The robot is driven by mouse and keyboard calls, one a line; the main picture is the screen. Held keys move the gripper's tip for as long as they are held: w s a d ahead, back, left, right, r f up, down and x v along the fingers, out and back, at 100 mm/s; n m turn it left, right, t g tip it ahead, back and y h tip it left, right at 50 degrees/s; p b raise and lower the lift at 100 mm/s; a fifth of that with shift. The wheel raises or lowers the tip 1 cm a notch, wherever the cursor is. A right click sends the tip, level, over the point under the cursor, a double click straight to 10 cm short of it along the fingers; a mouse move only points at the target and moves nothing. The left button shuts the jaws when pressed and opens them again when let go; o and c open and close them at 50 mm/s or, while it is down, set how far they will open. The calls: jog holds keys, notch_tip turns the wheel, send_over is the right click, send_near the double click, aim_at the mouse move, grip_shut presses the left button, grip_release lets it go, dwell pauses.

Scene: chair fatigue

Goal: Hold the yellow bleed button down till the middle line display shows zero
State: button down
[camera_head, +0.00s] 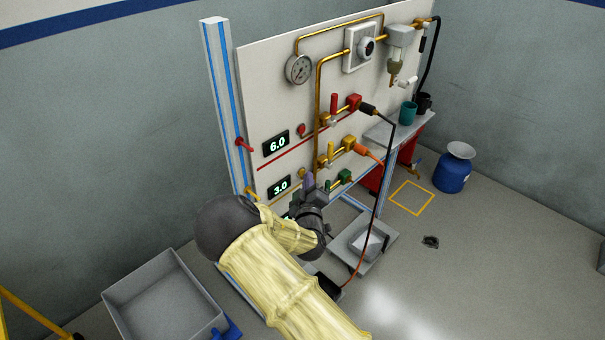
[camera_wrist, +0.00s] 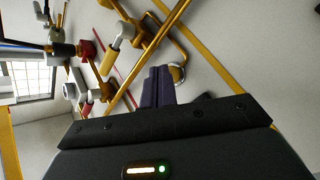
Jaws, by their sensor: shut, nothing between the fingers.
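The yellow bleed button (camera_head: 301,172) is on the white panel, right of the middle display (camera_head: 279,186), which reads 3.0. My gripper (camera_head: 308,177) is shut and empty, its purple fingers pointing at the panel close to the button. In the wrist view the shut fingers (camera_wrist: 158,72) reach forward, and a round pale-and-yellow piece (camera_wrist: 178,74), apparently the button, sits just right of their tips and partly behind them. I cannot tell whether the fingers touch it.
The upper display (camera_head: 276,145) reads 6.0, with a red button (camera_head: 301,129) beside it. A lower display is mostly hidden by my arm. Brass pipes and a yellow-handled valve (camera_head: 330,151) are near my gripper. A dark hose (camera_head: 382,180) hangs to the right.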

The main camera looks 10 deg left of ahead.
jog(key=shift+w+a, duration=0.25)
jog(key=shift+a, duration=0.05)
dwell(1.5)
jog(key=shift+s+d, duration=0.1)
jog(key=shift+d, duration=0.05)
dwell(3.2)
jog(key=shift+s+d, duration=0.4)
jog(key=shift+d, duration=0.1)
jog(key=shift+s+d, duration=0.1)
jog(key=shift+d, duration=0.05)
jog(key=shift+s+d, duration=0.75)
jog(key=shift+d, duration=0.2)
jog(key=shift+s+d, duration=0.7)
jog(key=shift+d, duration=0.2)
